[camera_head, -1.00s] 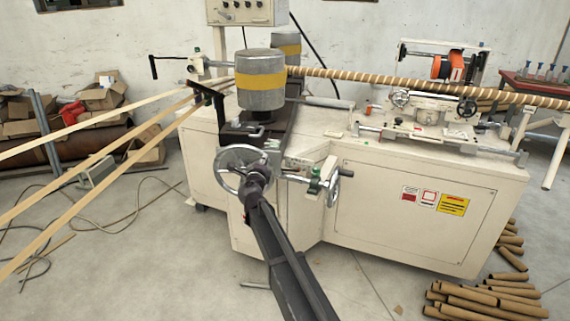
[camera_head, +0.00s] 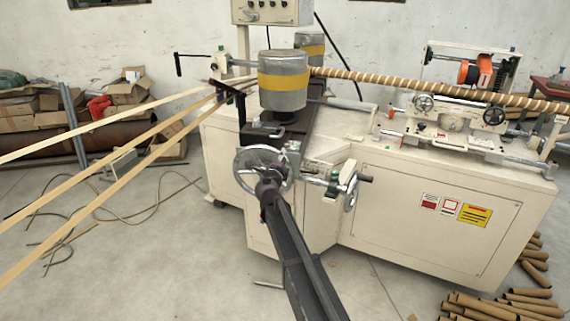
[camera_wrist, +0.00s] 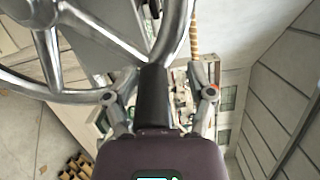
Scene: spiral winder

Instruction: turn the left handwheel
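The left handwheel (camera_head: 237,172) is a metal spoked wheel on the front of the machine. In the wrist view its rim and spokes (camera_wrist: 60,92) fill the upper left. My gripper (camera_head: 268,183) is at the wheel's lower right and hides part of its rim. In the wrist view my gripper (camera_wrist: 162,78) has its fingers apart. A dark cylindrical handle (camera_wrist: 153,95) runs from the rim down between them. Gaps appear on both sides of the handle, though contact at the fingertips is hard to tell.
A second, smaller handwheel (camera_head: 351,192) sits just right of my gripper. The cream machine cabinet (camera_head: 410,215) stands behind my arm. Paper strips (camera_head: 110,185) run in from the left to the grey drum (camera_head: 283,95). Cardboard tubes (camera_head: 500,305) lie on the floor at lower right.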

